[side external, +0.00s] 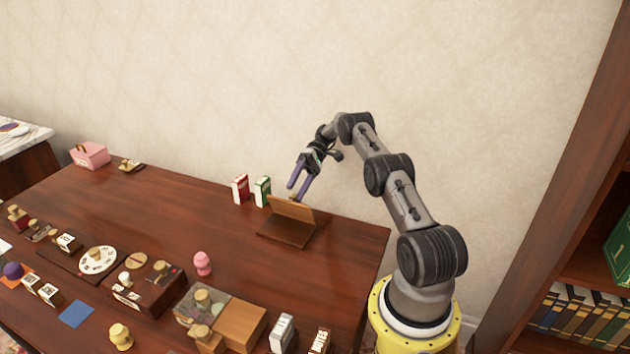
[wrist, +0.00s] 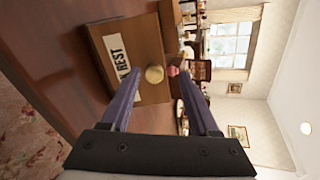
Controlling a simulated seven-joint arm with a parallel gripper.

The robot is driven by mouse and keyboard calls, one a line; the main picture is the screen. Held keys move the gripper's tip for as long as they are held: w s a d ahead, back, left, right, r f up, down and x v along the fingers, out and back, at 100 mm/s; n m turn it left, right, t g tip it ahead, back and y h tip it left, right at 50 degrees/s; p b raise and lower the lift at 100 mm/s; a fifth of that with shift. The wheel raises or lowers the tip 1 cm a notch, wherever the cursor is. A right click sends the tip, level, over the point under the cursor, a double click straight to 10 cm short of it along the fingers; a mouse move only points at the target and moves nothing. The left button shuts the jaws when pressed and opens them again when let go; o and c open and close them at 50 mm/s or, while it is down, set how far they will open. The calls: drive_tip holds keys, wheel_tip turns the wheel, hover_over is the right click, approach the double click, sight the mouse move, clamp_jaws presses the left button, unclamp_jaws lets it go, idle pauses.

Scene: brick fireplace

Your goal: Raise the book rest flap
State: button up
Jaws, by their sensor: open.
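The wooden book rest (side external: 284,236) stands at the right part of the table, near the back edge. Its flap (side external: 292,210) is tilted up from the base. In the wrist view a wooden panel with a white label reading "REST" (wrist: 117,50) fills the upper left; part of the label is hidden by a finger. A round brass-coloured knob (wrist: 154,74) shows at the panel's edge, between my fingertips in the picture. My gripper (side external: 298,190) is open, with its purple fingers just above and behind the flap's top edge. I cannot tell whether a finger touches the flap.
A red box (side external: 240,189) and a green box (side external: 262,191) stand just left of the book rest. A pink knobbed piece (side external: 202,263) and a wooden box (side external: 241,324) are nearer the front. The table right of the rest is clear.

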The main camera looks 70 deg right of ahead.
drive_tip(key=s+a+r, duration=0.8)
drive_tip(key=s+r, duration=0.3)
drive_tip(key=r, duration=0.1)
drive_tip(key=shift+a, duration=0.3)
idle(0.5)
